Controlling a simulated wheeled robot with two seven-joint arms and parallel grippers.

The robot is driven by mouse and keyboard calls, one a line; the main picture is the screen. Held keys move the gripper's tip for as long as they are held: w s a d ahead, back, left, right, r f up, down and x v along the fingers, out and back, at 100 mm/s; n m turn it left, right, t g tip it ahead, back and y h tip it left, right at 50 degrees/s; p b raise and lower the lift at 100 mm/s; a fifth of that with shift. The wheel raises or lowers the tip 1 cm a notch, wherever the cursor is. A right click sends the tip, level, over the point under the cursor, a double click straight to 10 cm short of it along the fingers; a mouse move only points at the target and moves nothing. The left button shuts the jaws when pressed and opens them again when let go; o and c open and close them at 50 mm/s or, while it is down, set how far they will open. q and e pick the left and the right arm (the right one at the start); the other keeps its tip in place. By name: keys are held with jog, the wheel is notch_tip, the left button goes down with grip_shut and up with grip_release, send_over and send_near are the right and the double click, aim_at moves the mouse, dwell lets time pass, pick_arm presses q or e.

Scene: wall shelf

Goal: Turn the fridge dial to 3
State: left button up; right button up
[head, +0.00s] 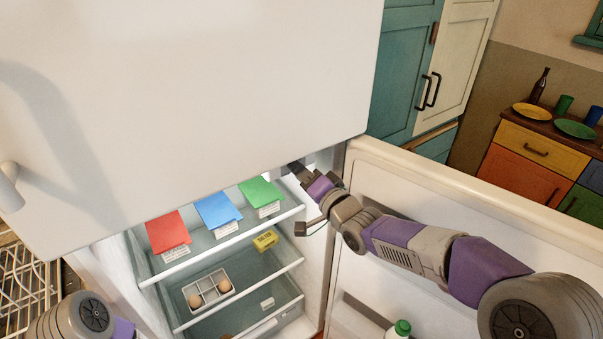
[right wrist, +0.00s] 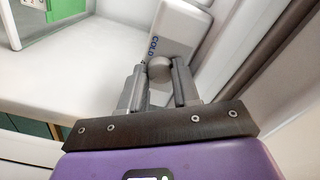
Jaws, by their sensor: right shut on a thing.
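The fridge dial (right wrist: 159,67) is a small round grey knob on a pale control box (right wrist: 180,28) marked COLD, in the right wrist view. My right gripper (right wrist: 160,76) is shut on the dial, one finger on each side of it. In the head view my right gripper (head: 298,170) reaches into the top right of the open fridge, and the dial cannot be made out there. The number that the dial is set to cannot be read. Only a link of my left arm shows at the bottom left of the head view; its gripper is out of frame.
The open fridge door (head: 450,190) stands right, behind and below my right arm. Red (head: 168,231), blue (head: 217,210) and green (head: 262,191) packets lie on the upper shelf. An egg tray (head: 208,291) and a yellow box (head: 265,240) sit below. The upper door (head: 190,100) overhangs.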

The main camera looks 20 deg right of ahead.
jog(key=o, duration=1)
jog(key=shift+o, duration=0.2)
jog(key=shift+r, duration=0.1)
